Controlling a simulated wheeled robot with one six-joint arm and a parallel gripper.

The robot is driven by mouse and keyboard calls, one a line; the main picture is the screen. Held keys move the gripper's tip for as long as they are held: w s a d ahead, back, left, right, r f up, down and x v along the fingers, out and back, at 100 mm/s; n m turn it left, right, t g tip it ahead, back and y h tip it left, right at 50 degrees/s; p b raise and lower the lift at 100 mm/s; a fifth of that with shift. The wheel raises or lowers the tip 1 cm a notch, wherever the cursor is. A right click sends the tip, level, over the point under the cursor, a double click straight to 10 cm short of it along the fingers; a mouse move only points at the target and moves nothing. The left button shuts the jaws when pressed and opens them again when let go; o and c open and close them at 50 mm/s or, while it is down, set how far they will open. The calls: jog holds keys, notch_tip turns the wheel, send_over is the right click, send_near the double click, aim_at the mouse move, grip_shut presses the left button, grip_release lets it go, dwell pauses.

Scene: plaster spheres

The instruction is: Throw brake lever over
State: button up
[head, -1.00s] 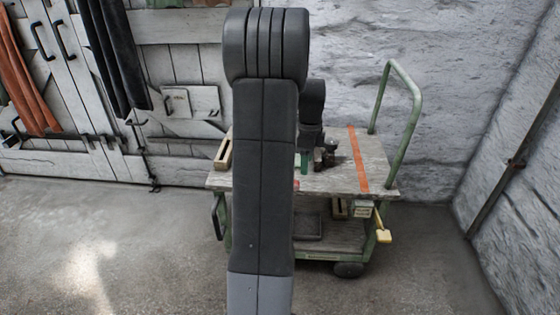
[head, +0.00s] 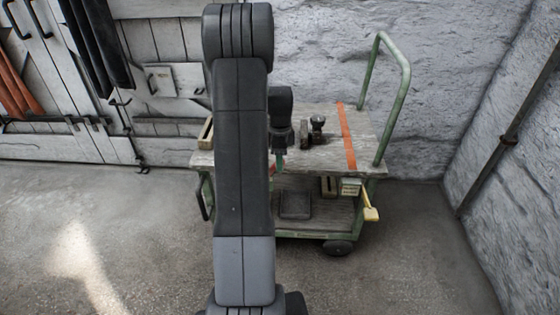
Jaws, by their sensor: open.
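The brake lever appears to be the yellow lever (head: 370,205) at the front right corner of the green cart (head: 352,246). It slants down and outward to a wider pad at its end, above the right caster. My gripper (head: 274,165) shows only in part, as a narrow green and reddish piece below my dark wrist. It is in front of the cart's tabletop edge, well left of the lever and apart from it. My upright arm link hides much of it, and its fingertips are not clear. No object shows in it.
The cart's wooden top (head: 366,150) carries small dark items (head: 318,128) and an orange strip (head: 346,135). A green push handle (head: 405,85) rises at its right. Boxes (head: 328,187) are near the lever. Floor in front (head: 400,270) is clear; a wall pipe runs at right.

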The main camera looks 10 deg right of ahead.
jog(key=shift+f, duration=0.55)
